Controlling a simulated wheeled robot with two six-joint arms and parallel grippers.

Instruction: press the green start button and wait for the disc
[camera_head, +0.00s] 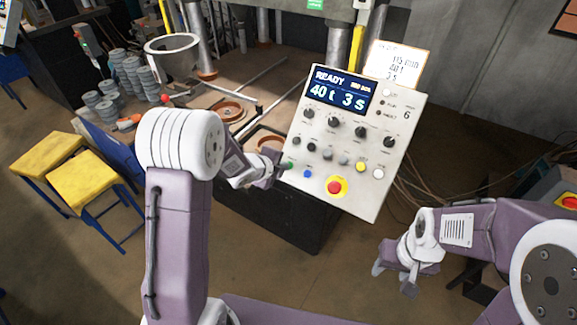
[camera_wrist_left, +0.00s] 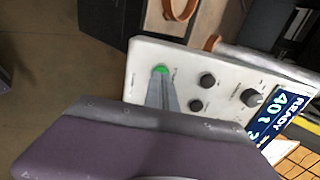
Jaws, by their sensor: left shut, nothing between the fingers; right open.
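The green start button (camera_head: 290,165) is at the lower left of the white control panel (camera_head: 362,196). My left gripper (camera_head: 281,168) is shut and empty, with its tips at the button. In the left wrist view the closed fingers (camera_wrist_left: 163,92) point at the green button (camera_wrist_left: 160,70) and overlap its lower edge. I cannot tell whether the button is pushed in. The panel display (camera_head: 338,91) reads READY, 40 t, 3 s. My right gripper (camera_head: 394,279) is open and empty, below and right of the panel.
Brown rings (camera_head: 229,110) lie on the press bench behind. Stacks of grey discs (camera_head: 131,72) stand at the back left. A yellow stool (camera_head: 88,188) stands at left.

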